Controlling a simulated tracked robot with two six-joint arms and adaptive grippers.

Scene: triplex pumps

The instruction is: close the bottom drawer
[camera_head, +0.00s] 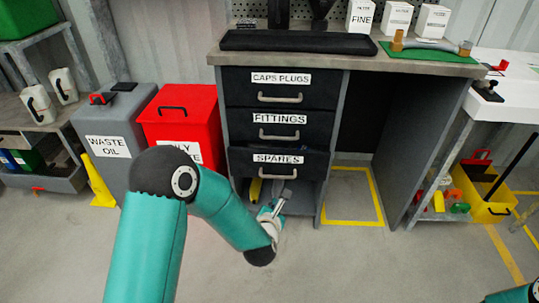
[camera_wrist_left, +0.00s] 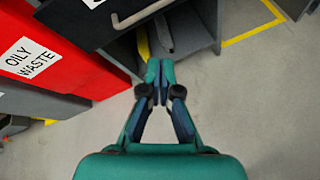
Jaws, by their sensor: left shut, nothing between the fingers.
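The bottom drawer, labelled SPARES (camera_head: 305,170), is the lowest of three dark drawers in the grey workbench. Its front stands out a little from the drawers above, so it is partly open. Its pale handle (camera_head: 275,174) shows in front, and in the left wrist view the handle (camera_wrist_left: 140,13) is at the top. My left gripper (camera_head: 281,200) is low in front of the cabinet, below the drawer's handle and apart from it. In the left wrist view its fingers (camera_wrist_left: 160,82) are together and hold nothing. My right gripper is out of view; a teal part of mine shows at bottom right.
The FITTINGS (camera_head: 280,118) and CAPS PLUGS (camera_head: 281,77) drawers look shut. An open compartment under the drawers holds a yellow object (camera_head: 256,188). A red bin (camera_head: 182,115) and a WASTE OIL bin (camera_head: 108,130) stand left. Floor in front is clear.

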